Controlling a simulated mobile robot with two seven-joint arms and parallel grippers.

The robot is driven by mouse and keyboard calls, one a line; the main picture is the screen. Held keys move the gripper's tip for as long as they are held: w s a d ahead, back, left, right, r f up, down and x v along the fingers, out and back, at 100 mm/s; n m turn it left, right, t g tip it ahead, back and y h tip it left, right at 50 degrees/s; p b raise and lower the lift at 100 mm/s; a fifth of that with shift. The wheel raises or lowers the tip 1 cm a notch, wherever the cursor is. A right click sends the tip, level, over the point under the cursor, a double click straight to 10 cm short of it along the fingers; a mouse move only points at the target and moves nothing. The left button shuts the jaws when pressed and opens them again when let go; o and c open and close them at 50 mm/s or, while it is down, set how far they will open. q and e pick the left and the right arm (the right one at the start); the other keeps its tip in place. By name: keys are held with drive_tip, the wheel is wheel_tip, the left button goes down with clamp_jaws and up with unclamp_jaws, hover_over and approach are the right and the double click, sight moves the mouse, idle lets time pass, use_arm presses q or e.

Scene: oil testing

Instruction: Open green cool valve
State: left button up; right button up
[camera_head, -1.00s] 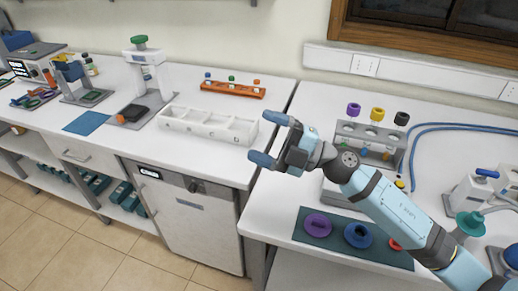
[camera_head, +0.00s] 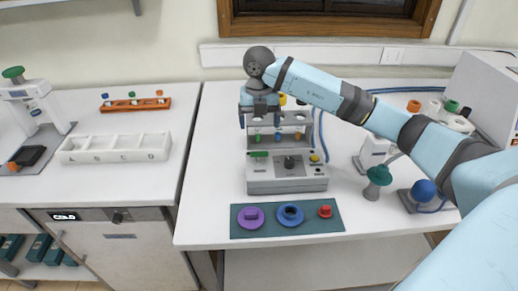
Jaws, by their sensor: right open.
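A grey-white device (camera_head: 287,182) stands on the right table with a dark knob, a yellow button and a flat green part (camera_head: 259,154) at its top left. Behind it is a grey rack (camera_head: 293,119) with small green (camera_head: 257,138), orange and blue pieces along its front. I cannot tell which green part is the cool valve. My right gripper (camera_head: 259,121) is open, fingers pointing down, in front of the rack's left end and above the green parts. It appears apart from them and hides the rack's upper left. My left gripper is not in view.
A dark green mat (camera_head: 329,221) with purple, blue and red pieces lies in front. A teal-topped stand (camera_head: 379,177) and a blue-balled piece (camera_head: 424,190) stand at right. A white divided tray (camera_head: 115,148) and an orange rack (camera_head: 135,105) are on the left table.

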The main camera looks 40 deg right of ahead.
sight(259, 152)
wheel_tip(259, 152, down, 11)
drive_tip(key=shift+r+p, duration=0.1)
drive_tip(key=shift+p, duration=0.5)
drive_tip(key=c, duration=0.9)
